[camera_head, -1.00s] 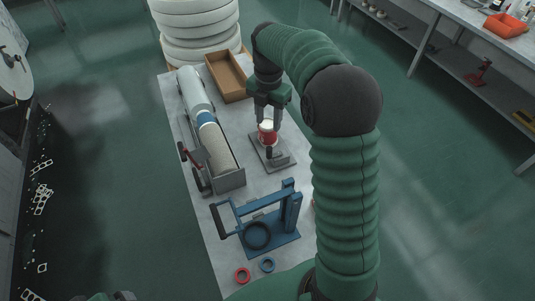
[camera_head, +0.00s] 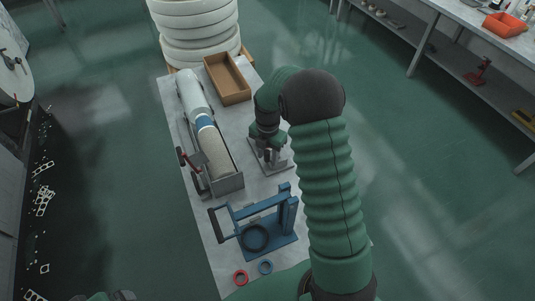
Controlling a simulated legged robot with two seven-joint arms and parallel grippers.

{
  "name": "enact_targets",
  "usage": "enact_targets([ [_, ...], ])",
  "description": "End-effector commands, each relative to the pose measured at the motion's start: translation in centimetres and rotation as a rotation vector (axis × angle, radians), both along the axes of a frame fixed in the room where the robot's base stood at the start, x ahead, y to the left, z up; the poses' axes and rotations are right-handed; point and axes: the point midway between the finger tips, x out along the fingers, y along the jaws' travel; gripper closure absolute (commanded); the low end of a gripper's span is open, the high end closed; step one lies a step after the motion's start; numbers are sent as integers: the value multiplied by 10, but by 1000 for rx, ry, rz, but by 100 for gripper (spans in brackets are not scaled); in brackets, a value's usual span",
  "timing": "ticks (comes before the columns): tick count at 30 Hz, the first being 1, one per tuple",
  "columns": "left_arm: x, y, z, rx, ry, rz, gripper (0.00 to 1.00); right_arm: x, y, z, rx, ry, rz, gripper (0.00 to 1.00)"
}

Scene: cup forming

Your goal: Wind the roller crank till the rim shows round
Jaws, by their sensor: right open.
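My right gripper (camera_head: 267,158) points down over a small grey stand (camera_head: 283,166) in the middle of the table. It is open; its fingers are partly hidden by my own wrist. The red and white cup seen there earlier does not show now, and I cannot tell whether it is behind the gripper. A dark crank with a red grip (camera_head: 182,156) sticks out on the left side of the long grey trough (camera_head: 228,184). I cannot tell whether it is the roller crank. No cup rim can be made out.
A blue lever press (camera_head: 285,238) stands at the near end of the table (camera_head: 213,262). A red ring (camera_head: 240,278) and a blue ring (camera_head: 265,267) lie before it. An open brown box (camera_head: 238,96) and stacked white rings (camera_head: 195,22) are at the far end.

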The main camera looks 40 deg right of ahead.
Motion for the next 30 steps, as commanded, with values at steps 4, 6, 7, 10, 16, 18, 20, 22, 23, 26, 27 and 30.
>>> enact_targets([
  [4,0,0,0,0,0,0,0,1,1,0,0,0,0,80],
  [6,0,0,0,0,0,0,0,1,1,1,-1,0,1,89],
  [7,0,0,0,0,0,0,0,1,2,1,-1,0,1,93],
  [10,0,0,0,0,0,0,0,2,2,1,0,-2,2,100],
  [16,0,0,0,0,0,0,0,3,1,1,-1,-5,3,100],
  [18,0,0,0,0,0,0,0,4,1,2,-1,-7,2,100],
  [20,0,0,0,0,0,0,0,5,0,2,-2,-8,2,100],
  [22,0,0,0,0,0,0,0,5,0,2,-3,-9,1,100],
  [23,0,0,0,0,0,0,0,5,0,2,-2,-10,1,100],
  [26,0,0,0,0,0,0,0,6,0,3,-3,-11,-1,100],
  [27,0,0,0,0,0,0,0,6,0,3,-4,-11,-3,100],
  [30,0,0,1,0,0,0,0,7,-1,3,-5,-13,-11,100],
])
